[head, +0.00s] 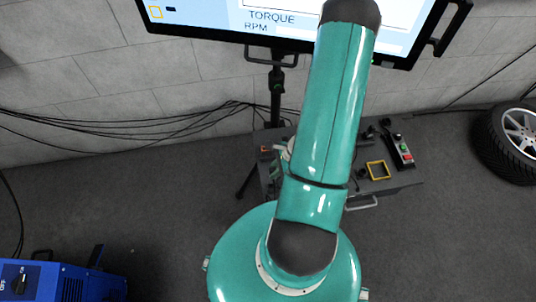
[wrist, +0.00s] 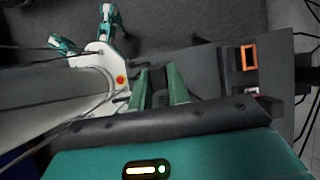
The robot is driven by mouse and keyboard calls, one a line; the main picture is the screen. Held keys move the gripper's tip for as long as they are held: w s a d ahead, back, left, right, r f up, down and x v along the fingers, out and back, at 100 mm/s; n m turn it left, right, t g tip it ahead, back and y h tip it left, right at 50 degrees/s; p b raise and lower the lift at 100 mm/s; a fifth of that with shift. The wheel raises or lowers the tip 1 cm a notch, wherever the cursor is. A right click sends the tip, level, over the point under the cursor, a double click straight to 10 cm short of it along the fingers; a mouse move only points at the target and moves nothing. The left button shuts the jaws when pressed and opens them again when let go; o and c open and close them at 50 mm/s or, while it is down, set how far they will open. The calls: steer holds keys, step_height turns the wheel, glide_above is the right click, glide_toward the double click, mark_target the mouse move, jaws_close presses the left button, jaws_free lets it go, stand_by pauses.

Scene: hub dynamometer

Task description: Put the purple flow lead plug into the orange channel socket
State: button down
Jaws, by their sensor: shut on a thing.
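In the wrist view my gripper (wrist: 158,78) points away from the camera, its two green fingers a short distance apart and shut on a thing. I take this to be the purple flow lead plug, but its colour and shape are hidden between the fingers. The orange channel socket (wrist: 249,46) shows as an orange-rimmed rectangular opening on the dark bench, to the right of my fingers and apart from them. In the head view my arm hides the gripper. A small orange spot (head: 265,149) shows left of my arm; I cannot tell if it is the socket.
The dark bench (head: 405,178) carries a yellow-rimmed square (head: 378,170) and a button box (head: 400,150). A small pinkish patch (wrist: 255,91) lies below the orange socket in the wrist view. A screen (head: 270,18) stands behind; a blue machine (head: 60,280) and a wheel (head: 510,142) flank the floor.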

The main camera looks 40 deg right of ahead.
steer(key=w+d, duration=0.8)
steer(key=w, duration=0.4)
steer(key=shift+d, duration=0.15)
stand_by(1.6)
steer(key=shift+f, duration=0.45)
steer(key=shift+f, duration=0.65)
stand_by(0.4)
steer(key=shift+f, duration=0.35)
steer(key=shift+f, duration=0.35)
steer(key=shift+f, duration=0.15)
steer(key=c, duration=1.3)
jaws_free()
steer(key=shift+o, duration=0.2)
